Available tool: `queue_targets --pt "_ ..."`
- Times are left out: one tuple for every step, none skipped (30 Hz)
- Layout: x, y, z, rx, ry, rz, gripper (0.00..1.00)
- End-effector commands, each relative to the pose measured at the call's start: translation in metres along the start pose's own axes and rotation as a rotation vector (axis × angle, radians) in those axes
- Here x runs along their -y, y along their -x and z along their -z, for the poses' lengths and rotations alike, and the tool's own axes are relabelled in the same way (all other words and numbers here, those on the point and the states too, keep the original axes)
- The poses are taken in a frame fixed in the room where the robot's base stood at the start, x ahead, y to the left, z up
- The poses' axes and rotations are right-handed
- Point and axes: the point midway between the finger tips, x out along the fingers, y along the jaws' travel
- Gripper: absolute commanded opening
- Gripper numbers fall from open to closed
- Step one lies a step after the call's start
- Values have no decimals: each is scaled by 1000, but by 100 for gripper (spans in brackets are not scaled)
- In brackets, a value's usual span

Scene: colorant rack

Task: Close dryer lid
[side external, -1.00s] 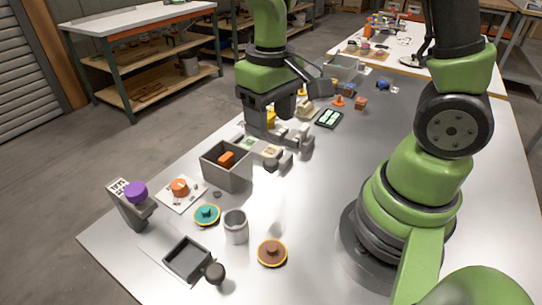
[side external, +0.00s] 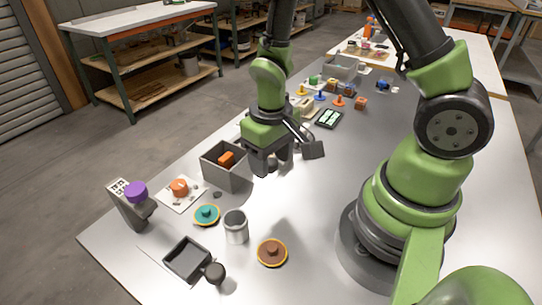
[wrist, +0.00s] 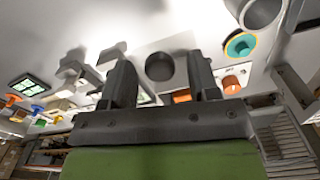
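An open grey box (side external: 222,178) with an orange block (side external: 227,159) inside stands left of my gripper (side external: 271,162) in the side view. My gripper points down close beside the box. In the wrist view my gripper (wrist: 162,82) is open, with its two dark fingers wide apart. A dark round knob (wrist: 160,66) on a pale grey plate shows between the fingers, clear of both; it looks like the lid's knob. In the side view the plate is mostly hidden behind the fingers. I cannot tell the lid's exact angle.
A grey cup (side external: 236,228), a teal disc (side external: 207,214) and a brown disc (side external: 272,252) lie in front. A small dark tray (side external: 187,262) is at the front left, a purple-topped stand (side external: 136,192) at the left. A dark screen (side external: 329,118) lies behind. The table's middle is clear.

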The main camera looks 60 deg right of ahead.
Motion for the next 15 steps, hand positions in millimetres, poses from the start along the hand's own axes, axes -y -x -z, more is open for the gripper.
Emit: queue_targets --pt "0 0 0 0 0 0 43" --pt "0 0 0 0 0 0 36" --pt "0 0 0 0 0 0 27" --pt "0 0 0 0 1 0 20" --pt "0 0 0 0 1 0 13" --pt "0 0 0 0 1 0 4" --pt "0 0 0 0 1 0 0" --pt "0 0 0 -1 1 0 0" --pt "0 0 0 -1 1 0 0" --pt "0 0 1 -1 1 0 0" --pt "0 0 2 -1 1 0 0" --pt "1 0 4 -3 2 0 0" --pt "2 0 7 -3 2 1 0" --pt "2 0 10 -3 2 1 0" --pt "3 0 16 -4 2 1 0"
